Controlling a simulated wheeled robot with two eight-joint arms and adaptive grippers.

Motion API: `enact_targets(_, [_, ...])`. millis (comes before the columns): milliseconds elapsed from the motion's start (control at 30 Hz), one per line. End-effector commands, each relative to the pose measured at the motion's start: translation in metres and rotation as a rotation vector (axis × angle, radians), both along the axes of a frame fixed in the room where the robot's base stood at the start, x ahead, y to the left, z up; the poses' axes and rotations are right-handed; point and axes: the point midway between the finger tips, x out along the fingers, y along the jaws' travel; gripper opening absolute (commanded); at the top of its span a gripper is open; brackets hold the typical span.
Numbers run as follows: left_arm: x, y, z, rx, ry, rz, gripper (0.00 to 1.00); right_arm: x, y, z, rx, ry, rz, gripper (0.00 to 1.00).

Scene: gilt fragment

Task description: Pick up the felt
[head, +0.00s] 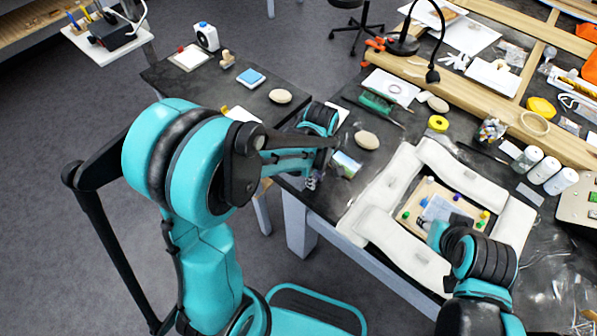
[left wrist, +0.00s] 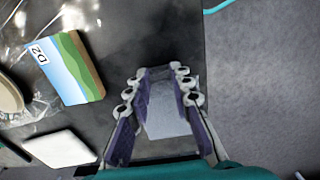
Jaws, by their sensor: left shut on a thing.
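A light grey-blue piece, seemingly the felt (left wrist: 168,118), lies between the fingers of my left gripper (left wrist: 158,95) in the left wrist view. The fingers are shut on it, with their purple inner pads along its sides. In the head view my left gripper (head: 313,181) points down at the near left edge of the dark table, and the felt cannot be made out there. Whether the felt touches the table is unclear. My right arm is at the lower right, by the white padded frame, and its fingers are hidden.
A picture card marked D2 (left wrist: 65,68) lies beside my left gripper, also visible in the head view (head: 346,164). A white flat block (left wrist: 60,147) lies nearby. White cushions (head: 385,190) surround a wooden tray (head: 408,216). The floor (left wrist: 262,80) drops away right of the table edge.

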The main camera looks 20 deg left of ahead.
Motion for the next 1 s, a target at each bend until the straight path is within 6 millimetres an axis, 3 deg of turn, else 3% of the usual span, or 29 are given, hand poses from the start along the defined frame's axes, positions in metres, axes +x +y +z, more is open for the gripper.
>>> enact_targets(333, [0.000,0.000,0.009,0.000,0.000,0.000,0.04,0.000,0.000,0.004,0.000,0.000,0.000,0.40])
enact_targets(567, [-0.001,0.000,0.048,0.000,0.000,0.000,0.04,0.000,0.000,0.023,0.000,0.000,0.000,0.40])
enact_targets(1000, [-0.057,-0.078,0.100,0.000,0.000,-0.005,0.04,0.000,0.000,0.050,0.000,0.000,0.000,0.40])
